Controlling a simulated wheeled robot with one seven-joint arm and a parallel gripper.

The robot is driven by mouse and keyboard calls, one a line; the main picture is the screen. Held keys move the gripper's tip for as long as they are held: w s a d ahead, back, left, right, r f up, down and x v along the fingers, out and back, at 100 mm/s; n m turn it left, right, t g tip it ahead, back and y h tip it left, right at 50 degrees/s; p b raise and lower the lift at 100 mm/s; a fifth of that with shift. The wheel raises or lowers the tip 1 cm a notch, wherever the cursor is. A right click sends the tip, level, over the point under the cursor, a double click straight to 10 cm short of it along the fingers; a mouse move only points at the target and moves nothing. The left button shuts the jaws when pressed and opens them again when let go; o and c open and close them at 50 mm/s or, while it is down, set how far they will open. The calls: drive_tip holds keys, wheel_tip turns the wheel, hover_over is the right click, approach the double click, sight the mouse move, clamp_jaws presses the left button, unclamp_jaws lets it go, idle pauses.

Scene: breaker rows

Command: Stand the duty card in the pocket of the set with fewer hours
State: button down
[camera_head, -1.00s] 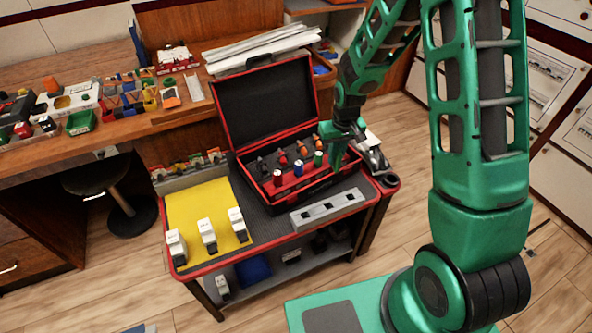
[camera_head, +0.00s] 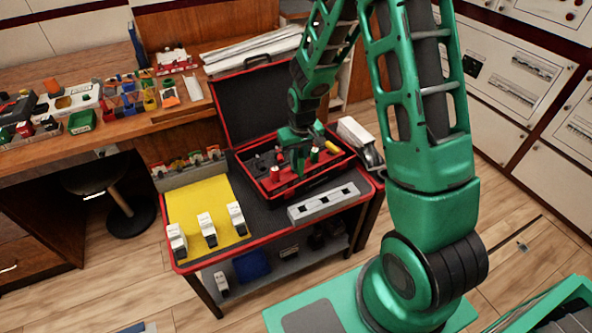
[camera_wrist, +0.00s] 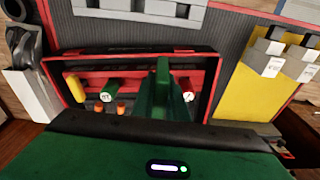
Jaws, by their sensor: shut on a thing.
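My gripper (camera_wrist: 163,95) is down in the red-edged toolbox (camera_head: 270,195) on the cart and is shut. It stands where the blue-handled piece was, between a red-handled piece (camera_wrist: 188,90) and a green-handled piece (camera_wrist: 108,92). Its fingers hide what they hold, which by its place seems to be the blue-handled piece. I cannot make out a duty card or read any hours. White labelled units (camera_head: 207,229) stand on the yellow mat (camera_head: 190,205). A grey block (camera_head: 325,203) with dark slots lies in front of the toolbox.
The toolbox's raised lid (camera_head: 235,107) stands behind its tray. A yellow-handled piece (camera_wrist: 75,88) lies at the tray's side. A white and dark device (camera_head: 357,135) is right of the toolbox. The bench (camera_head: 165,118) at the back left is crowded. The mat's middle is clear.

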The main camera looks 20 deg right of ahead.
drive_tip(key=s, duration=0.6)
drive_tip(key=w+d+f, duration=0.1)
drive_tip(key=d+f, duration=0.1)
drive_tip(key=d, duration=0.1)
drive_tip(key=w+d+f, duration=0.1)
drive_tip(key=d+f, duration=0.2)
drive_tip(key=d, duration=0.1)
drive_tip(key=w+d+f, duration=0.1)
drive_tip(key=d+f, duration=0.1)
drive_tip(key=d, duration=0.2)
drive_tip(key=shift+d+f, duration=0.25)
drive_tip(key=shift+f, duration=2.05)
drive_tip(key=c, duration=1.7)
unclamp_jaws()
drive_tip(key=shift+c, duration=0.2)
